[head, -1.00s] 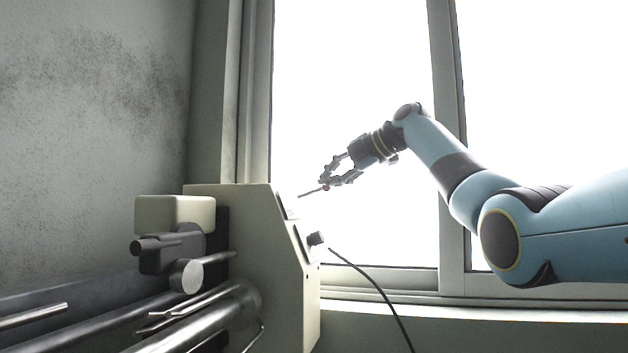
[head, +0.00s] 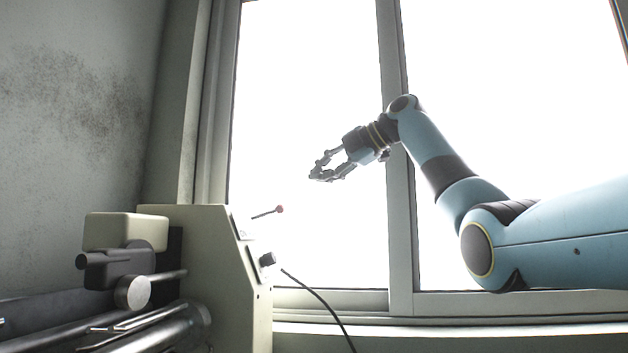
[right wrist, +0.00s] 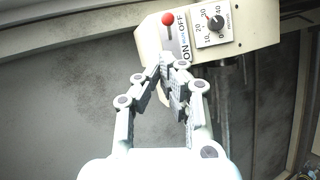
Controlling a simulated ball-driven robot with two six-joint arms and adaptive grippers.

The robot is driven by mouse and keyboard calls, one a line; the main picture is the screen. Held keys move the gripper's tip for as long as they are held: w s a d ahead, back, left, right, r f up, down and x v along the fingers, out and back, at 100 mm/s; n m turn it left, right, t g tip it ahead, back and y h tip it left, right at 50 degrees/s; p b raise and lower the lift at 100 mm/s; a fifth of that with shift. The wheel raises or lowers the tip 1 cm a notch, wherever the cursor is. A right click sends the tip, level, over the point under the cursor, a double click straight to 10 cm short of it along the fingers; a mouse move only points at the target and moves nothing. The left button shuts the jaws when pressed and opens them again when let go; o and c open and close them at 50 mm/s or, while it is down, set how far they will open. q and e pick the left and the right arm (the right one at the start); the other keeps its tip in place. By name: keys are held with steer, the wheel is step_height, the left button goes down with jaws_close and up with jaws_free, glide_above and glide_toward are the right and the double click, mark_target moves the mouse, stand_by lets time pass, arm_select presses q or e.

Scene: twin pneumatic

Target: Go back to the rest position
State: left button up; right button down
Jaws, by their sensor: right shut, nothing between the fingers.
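My right gripper (head: 314,176) is in the air in front of the bright window, to the right of the beige machine (head: 205,250) and apart from it. It is shut and empty. In the right wrist view its fingertips (right wrist: 168,62) meet just below the machine's control panel. A lever with a red knob (head: 279,209) sticks out from the machine, below and left of the gripper. In the right wrist view the red knob (right wrist: 168,18) stands by an ON/OFF label, next to a numbered dial (right wrist: 216,24). My left gripper is not in view.
The window (head: 310,80) with its frame post (head: 396,200) fills the back. A dark cable (head: 318,297) runs down from the machine's side. Metal rollers (head: 150,330) lie at lower left. A stained wall (head: 75,110) stands at left. The air around the gripper is clear.

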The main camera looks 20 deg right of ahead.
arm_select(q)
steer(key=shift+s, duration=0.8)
